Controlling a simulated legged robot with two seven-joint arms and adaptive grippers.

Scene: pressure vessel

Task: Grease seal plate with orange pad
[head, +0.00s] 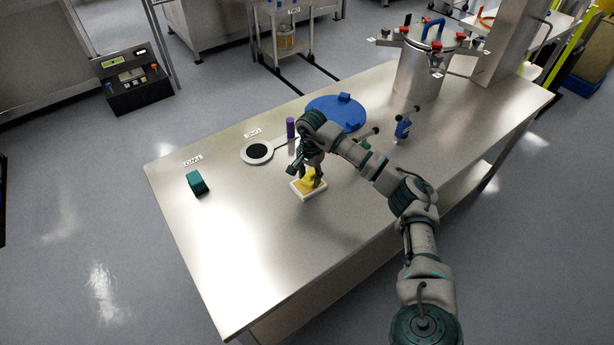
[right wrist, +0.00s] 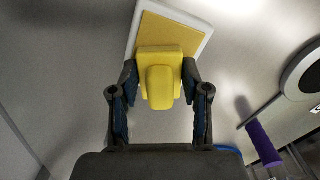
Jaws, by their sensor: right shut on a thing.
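My right gripper (head: 312,178) points down at the middle of the table and is shut on a yellow block-like pad with a raised grip (right wrist: 160,85). The pad also shows in the head view (head: 308,185), partly hidden by the fingers. It is at a white tray with an orange-yellow inside (right wrist: 193,30); I cannot tell whether it touches the tray. A round plate with a dark centre, pale rim and handle (head: 268,152) lies behind and left of the gripper. It is partly seen in the right wrist view (right wrist: 292,80). My left gripper is out of view.
A blue round lid (head: 335,112), a small blue tool (head: 402,130) and a steel vessel (head: 420,75) are further back. A teal block (head: 196,183) lies left. The table's front left is clear.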

